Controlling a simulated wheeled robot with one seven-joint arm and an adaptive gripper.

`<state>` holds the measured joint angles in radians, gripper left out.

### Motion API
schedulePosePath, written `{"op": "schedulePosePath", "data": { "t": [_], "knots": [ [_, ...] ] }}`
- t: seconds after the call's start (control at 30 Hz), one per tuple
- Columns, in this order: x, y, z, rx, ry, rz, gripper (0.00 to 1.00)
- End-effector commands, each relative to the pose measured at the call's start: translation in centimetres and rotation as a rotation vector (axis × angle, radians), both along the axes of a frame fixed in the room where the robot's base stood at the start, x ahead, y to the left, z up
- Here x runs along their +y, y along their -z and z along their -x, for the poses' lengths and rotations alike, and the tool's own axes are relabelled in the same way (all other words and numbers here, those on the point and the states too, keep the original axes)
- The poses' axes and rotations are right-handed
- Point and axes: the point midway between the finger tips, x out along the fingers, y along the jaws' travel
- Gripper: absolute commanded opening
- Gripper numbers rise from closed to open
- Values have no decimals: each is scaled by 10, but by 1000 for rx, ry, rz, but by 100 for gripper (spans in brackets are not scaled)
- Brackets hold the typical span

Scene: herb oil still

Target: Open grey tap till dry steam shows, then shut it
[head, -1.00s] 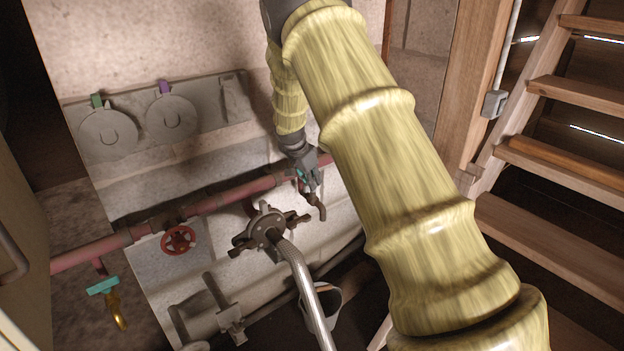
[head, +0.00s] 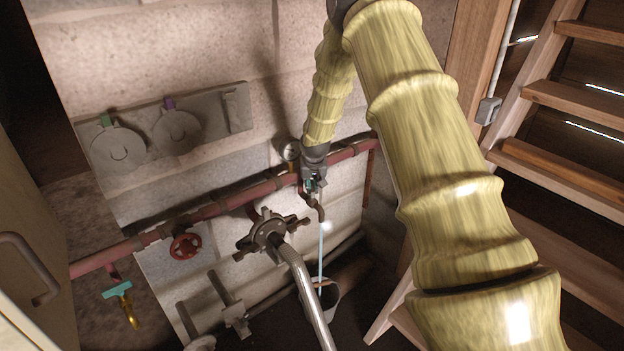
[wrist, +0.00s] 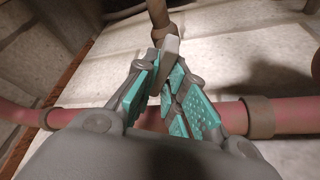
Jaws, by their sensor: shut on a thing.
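My gripper (head: 315,186) is at the grey tap on the red pipe, and its wrist is above it. In the wrist view my gripper (wrist: 172,95) has its teal pads closed around the tap's grey lever (wrist: 170,52). The tap's brown spout (head: 317,210) shows just below the gripper in the head view. A thin pale-blue stream (head: 321,245) falls straight from the spout into a bucket (head: 333,299) on the floor. It looks like water, and I see no clear steam. The gripper hides most of the tap body in the head view.
A red pipe (head: 233,203) runs along the block wall, with a small gauge (head: 290,151) above it. A red handwheel (head: 185,246) and a teal-handled brass tap (head: 118,290) are to the left. Wooden stairs (head: 570,105) stand at right.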

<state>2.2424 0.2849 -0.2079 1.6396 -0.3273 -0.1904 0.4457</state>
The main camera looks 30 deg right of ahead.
Motion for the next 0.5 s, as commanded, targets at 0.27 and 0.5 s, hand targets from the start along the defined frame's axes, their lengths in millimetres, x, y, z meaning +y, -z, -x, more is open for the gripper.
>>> {"op": "schedulePosePath", "data": {
  "t": [0.27,0.5],
  "knots": [
    [-3,-3,1,-1,-237,-3,0],
    [-3,-1,2,0,-415,-3,0]
  ]
}}
